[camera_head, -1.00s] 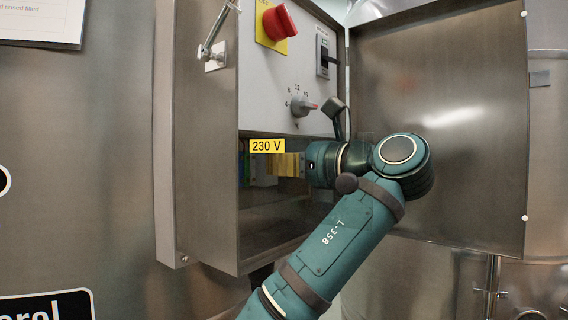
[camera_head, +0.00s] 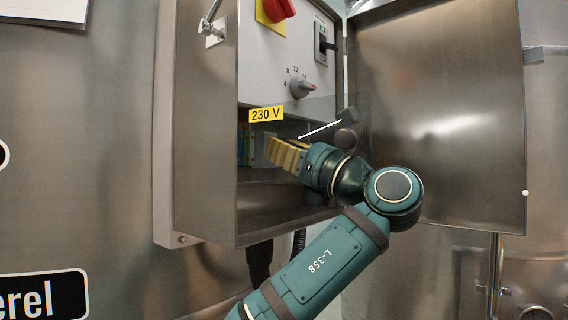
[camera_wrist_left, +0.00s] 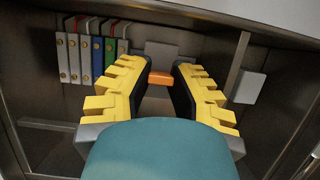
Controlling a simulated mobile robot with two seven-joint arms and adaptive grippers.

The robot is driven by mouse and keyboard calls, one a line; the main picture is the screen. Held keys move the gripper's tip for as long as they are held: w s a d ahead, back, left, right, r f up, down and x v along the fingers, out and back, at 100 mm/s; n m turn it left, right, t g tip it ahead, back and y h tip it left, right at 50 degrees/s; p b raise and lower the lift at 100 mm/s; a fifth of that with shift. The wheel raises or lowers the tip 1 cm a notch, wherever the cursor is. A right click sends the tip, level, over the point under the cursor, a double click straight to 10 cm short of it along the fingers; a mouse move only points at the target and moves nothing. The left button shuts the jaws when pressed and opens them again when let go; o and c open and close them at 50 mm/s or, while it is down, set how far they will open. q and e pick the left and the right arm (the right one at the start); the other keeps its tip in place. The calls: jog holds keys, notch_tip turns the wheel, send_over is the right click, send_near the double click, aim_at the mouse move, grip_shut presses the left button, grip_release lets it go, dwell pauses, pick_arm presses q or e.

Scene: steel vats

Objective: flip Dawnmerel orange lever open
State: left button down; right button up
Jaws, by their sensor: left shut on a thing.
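The orange lever (camera_wrist_left: 161,78) shows in the left wrist view between my finger ends, inside the lower bay of an open steel cabinet (camera_head: 205,130). My left gripper (camera_head: 274,153) reaches into this bay from the right, below the 230 V label, with its yellow fingers tilted up to the left. In the wrist view the gripper (camera_wrist_left: 160,72) is shut on the orange lever, its dark pads on either side. In the head view the lever is hidden by the fingers. A sign ending in "erel" (camera_head: 38,298) is on the vat at the lower left. My right gripper is not in view.
Above the bay, a grey panel carries a red knob (camera_head: 278,8), a rotary dial (camera_head: 303,88) and a black switch (camera_head: 324,45). The open cabinet door (camera_head: 440,120) stands right of my arm. Coloured terminal blocks (camera_wrist_left: 90,58) sit left of the fingers.

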pick_arm(q)
jog(key=shift+a+f+t+y, duration=0.1)
jog(key=shift+f+t+y, duration=0.05)
jog(key=shift+t+y, duration=0.75)
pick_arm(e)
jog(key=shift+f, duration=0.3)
pick_arm(q)
jog(key=shift+y, duration=0.3)
jog(key=c, duration=0.8)
grip_release()
jog(key=shift+f, duration=0.1)
jog(key=v, duration=1.2)
